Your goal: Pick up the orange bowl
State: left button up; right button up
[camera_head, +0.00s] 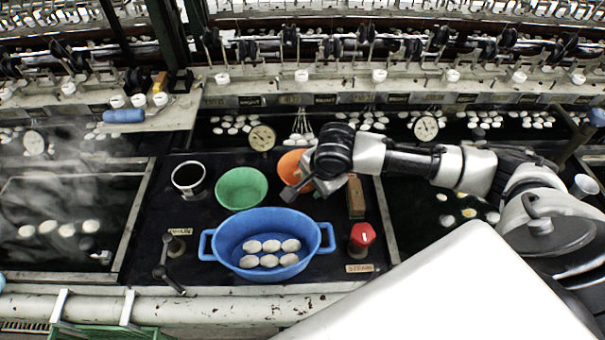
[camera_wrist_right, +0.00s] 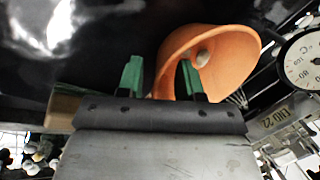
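The orange bowl (camera_head: 289,168) stands on the dark counter, right of the green bowl, partly hidden behind my right gripper (camera_head: 303,188). In the right wrist view the orange bowl (camera_wrist_right: 232,58) shows its open mouth, with a small pale object inside. The two green fingertips of my right gripper (camera_wrist_right: 161,77) are spread apart. The bowl's near rim lies across the space between them, and one finger overlaps the bowl's mouth. I cannot tell whether either finger touches it. My left gripper is not in view.
A blue basin (camera_head: 221,249) with several cocoons is in front. A brown block (camera_head: 356,198) and red knob (camera_head: 362,235) are at right. A dial (camera_head: 262,138) stands behind.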

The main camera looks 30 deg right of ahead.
grip_shut()
jog(key=shift+r, duration=0.15)
